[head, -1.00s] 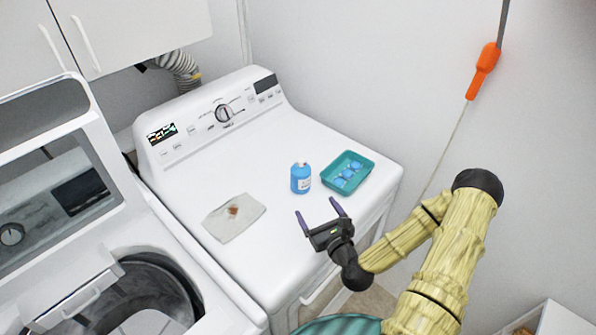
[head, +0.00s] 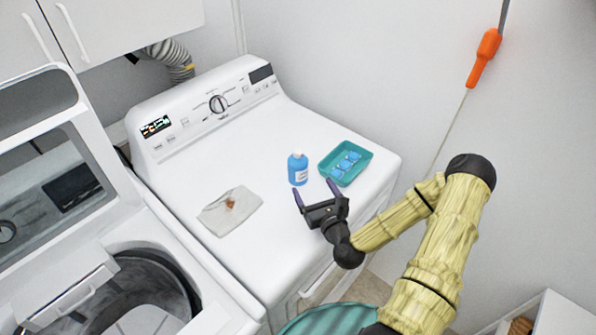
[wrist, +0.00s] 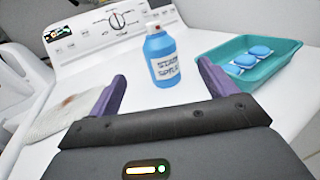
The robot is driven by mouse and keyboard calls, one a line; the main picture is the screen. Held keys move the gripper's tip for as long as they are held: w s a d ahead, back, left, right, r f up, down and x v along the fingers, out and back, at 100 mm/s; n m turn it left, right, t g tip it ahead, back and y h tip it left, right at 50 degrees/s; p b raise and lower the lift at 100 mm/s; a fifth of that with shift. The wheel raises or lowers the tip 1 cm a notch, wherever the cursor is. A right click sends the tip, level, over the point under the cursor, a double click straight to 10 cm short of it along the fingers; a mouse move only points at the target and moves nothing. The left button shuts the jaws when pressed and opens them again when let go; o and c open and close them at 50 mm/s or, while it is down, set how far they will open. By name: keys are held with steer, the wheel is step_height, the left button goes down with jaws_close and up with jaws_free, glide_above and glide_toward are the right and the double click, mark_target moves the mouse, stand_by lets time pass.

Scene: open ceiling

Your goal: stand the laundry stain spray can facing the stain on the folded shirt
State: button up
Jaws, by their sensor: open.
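The blue spray can (head: 298,169) with a white top stands upright on the white dryer top. In the wrist view the can (wrist: 163,58) shows its white label, reading roughly "STAIN SPRAY", toward my gripper. The folded shirt (head: 216,218), pale grey, lies flat left of the can. Its brown stain (head: 230,203) faces up; the shirt also shows at the left of the wrist view (wrist: 50,118). My gripper (head: 315,190) is open and empty, just in front of the can. Its purple fingers point toward the can, which appears between them but beyond their tips.
A teal tray (head: 365,160) with several blue pods stands just right of the can. The control panel (head: 165,140) rises at the dryer's back. An open washer (head: 200,300) is at the left. The dryer top between can and shirt is clear.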

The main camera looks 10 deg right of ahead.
mark_target(301, 169)
steer(key=shift+w+d+f+b, duration=0.15)
steer(key=shift+w+b, duration=0.4)
steer(key=shift+b, duration=1.45)
steer(key=shift+w+b, duration=0.15)
steer(key=shift+b, duration=0.3)
steer(key=b, duration=0.4)
steer(key=shift+w, duration=0.15)
steer(key=a+b, duration=0.1)
steer(key=b, duration=0.2)
steer(key=shift+f, duration=0.15)
steer(key=w+b, duration=0.2)
steer(key=b, duration=0.1)
steer(key=shift+w+a+b, duration=0.15)
steer(key=shift+w+b, duration=0.1)
steer(key=shift+b, duration=0.1)
steer(key=w, duration=0.2)
steer(key=w+p, duration=0.1)
steer(key=w, duration=0.1)
steer(key=shift+a+r, duration=0.3)
steer(key=shift+a, duration=0.05)
steer(key=shift+w, duration=0.4)
